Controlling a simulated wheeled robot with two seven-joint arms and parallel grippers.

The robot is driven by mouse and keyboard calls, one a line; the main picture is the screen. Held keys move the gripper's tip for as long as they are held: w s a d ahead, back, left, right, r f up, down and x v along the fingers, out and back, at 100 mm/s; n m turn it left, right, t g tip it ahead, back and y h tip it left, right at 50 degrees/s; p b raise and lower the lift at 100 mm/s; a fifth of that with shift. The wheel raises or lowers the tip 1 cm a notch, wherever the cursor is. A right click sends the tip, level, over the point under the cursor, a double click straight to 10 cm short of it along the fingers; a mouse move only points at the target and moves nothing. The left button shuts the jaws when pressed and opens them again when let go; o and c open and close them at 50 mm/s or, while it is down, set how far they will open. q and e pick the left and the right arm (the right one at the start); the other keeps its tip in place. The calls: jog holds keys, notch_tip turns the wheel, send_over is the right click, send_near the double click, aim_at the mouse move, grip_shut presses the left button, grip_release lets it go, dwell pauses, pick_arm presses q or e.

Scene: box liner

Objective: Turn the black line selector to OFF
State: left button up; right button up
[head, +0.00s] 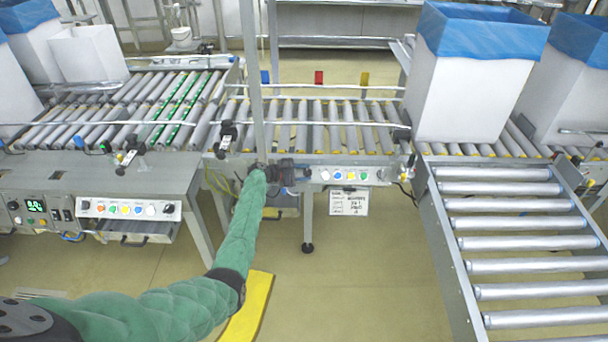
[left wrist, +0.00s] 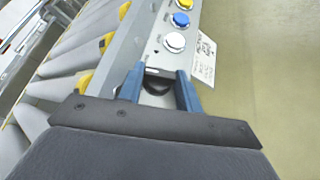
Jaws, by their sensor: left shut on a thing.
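The black line selector (left wrist: 156,88) is a round dark knob at the near end of the grey control panel (left wrist: 147,52) in the left wrist view. My left gripper (left wrist: 160,76) has its two blue fingers on either side of the knob and is shut on it. Its pointer and any OFF mark cannot be made out. In the head view my left gripper (head: 305,173) is at the left end of the same panel (head: 347,183) and hides the selector. My right gripper is not in view.
White, blue and yellow buttons (left wrist: 181,19) line the panel beside the selector. A white label card (head: 348,202) hangs below it. Roller conveyors (head: 330,133) run behind, with blue-lined white boxes (head: 462,95) at right. A second button panel (head: 128,209) is at left.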

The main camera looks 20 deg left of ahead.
pick_arm(q)
jog(key=shift+m+g, duration=0.7)
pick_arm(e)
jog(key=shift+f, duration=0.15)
pick_arm(q)
jog(key=o, duration=0.7)
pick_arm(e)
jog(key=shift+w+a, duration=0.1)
pick_arm(q)
jog(key=shift+r, duration=0.1)
jog(key=shift+w+r, duration=0.1)
jog(key=shift+r, duration=0.15)
jog(key=r, duration=0.3)
jog(key=shift+d+r+b, duration=0.25)
jog(key=shift+d+b, duration=0.1)
jog(key=s+d+r+b, duration=0.1)
jog(key=s+d+r, duration=0.2)
jog(key=d+r, duration=0.3)
jog(key=shift+d+r, duration=0.4)
jog(key=shift+d, duration=1.95)
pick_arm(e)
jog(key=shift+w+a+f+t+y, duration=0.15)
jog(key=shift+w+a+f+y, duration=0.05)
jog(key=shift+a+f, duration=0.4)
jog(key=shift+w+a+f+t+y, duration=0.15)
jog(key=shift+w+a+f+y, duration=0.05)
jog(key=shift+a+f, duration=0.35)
